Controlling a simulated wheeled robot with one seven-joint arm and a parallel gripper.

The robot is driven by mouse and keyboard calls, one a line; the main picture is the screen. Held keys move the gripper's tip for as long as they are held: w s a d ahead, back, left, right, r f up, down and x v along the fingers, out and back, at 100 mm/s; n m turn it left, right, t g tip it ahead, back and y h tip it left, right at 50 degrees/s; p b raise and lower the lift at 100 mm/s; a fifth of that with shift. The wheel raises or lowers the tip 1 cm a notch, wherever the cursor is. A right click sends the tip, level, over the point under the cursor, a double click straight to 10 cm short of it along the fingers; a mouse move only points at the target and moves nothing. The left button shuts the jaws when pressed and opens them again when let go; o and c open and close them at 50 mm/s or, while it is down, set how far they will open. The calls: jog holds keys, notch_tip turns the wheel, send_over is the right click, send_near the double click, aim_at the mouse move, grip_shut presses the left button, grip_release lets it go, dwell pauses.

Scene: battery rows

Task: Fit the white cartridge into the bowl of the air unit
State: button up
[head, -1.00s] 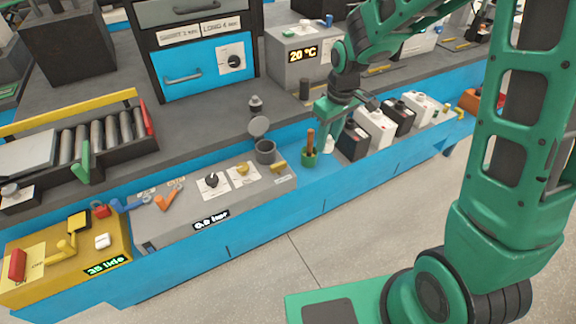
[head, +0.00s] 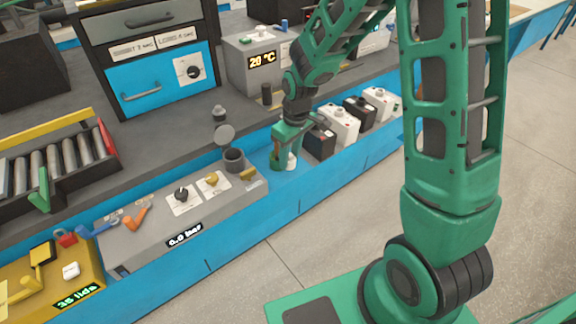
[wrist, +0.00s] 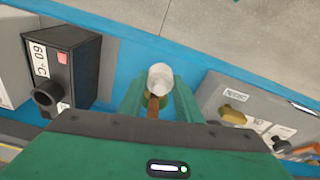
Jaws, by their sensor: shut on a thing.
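The white cartridge (wrist: 160,78) is between the fingers of my gripper (wrist: 160,95) in the wrist view. The gripper is shut on it. In the head view my gripper (head: 287,150) is low over the blue bench strip, and a little of the cartridge (head: 291,161) shows below it. The air unit (head: 150,232) is a grey box with a "0.0 bar" display, to the left of the gripper. Its dark bowl (head: 234,161) stands open at the top on the far right end of the unit, with a round grey lid (head: 225,136) raised behind it.
Several batteries (head: 340,124) stand in a row to the right. A brass knob (head: 249,174) is beside the bowl.

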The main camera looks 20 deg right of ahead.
aim_at(289, 166)
jog(key=shift+f, duration=2.1)
jog(key=shift+f, duration=0.1)
jog(key=o, duration=1)
jog(key=r, duration=0.8)
jog(key=s+r, duration=0.1)
jog(key=r, duration=0.3)
jog(key=shift+s+d+r, duration=0.1)
jog(key=shift+d+r, duration=0.05)
jog(key=shift+d, duration=0.25)
